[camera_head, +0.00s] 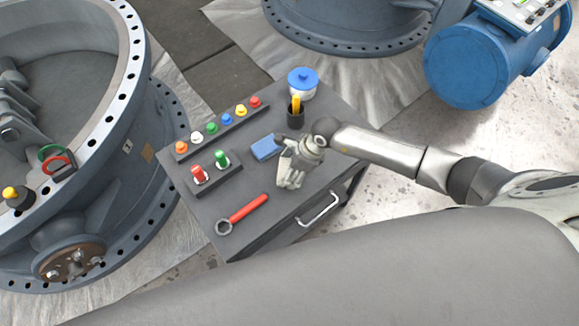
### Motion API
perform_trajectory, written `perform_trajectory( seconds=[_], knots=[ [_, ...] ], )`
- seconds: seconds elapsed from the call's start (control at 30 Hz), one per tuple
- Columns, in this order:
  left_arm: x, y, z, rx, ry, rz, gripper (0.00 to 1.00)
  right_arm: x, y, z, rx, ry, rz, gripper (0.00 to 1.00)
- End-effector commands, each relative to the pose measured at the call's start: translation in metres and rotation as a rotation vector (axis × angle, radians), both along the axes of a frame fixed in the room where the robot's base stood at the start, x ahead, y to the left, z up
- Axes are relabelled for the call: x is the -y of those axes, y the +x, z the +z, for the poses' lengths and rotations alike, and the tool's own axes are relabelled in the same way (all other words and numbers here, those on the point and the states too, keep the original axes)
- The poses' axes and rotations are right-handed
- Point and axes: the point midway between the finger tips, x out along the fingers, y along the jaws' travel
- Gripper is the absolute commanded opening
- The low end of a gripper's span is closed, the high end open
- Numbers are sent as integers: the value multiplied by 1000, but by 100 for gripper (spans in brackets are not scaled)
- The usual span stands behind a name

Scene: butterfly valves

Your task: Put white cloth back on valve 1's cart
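A crumpled off-white cloth (291,173) is at the right part of the dark grey cart's top (268,190), directly under my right gripper. My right gripper (290,151) comes in from the right and overlaps the cloth's upper end. Its fingertips are small and partly hidden against the cloth, so I cannot tell whether they are closed on it. I also cannot tell whether the cloth rests fully on the cart top. My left gripper is not in view.
Near the cloth are a blue block (265,148), a dark cup (295,117) with yellow items and a blue-lidded white jar (302,82). A red wrench (243,213) and colored plug racks (213,176) occupy the left. A large valve (125,150) stands left of the cart.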

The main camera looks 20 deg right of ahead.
Motion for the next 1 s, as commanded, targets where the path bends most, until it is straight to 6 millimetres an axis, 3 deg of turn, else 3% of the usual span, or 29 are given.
perform_trajectory(
  seconds=[0.13,0.17,0.33,0.8,1.0],
  knots=[
    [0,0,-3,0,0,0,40,0,0,-3,0,0,0,53],
    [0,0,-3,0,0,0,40,0,0,-3,0,0,0,76],
    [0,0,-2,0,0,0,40,0,0,-2,0,0,0,97],
    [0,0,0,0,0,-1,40,1,0,3,1,1,0,97],
    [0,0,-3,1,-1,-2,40,11,-4,28,3,0,0,97]
  ],
)
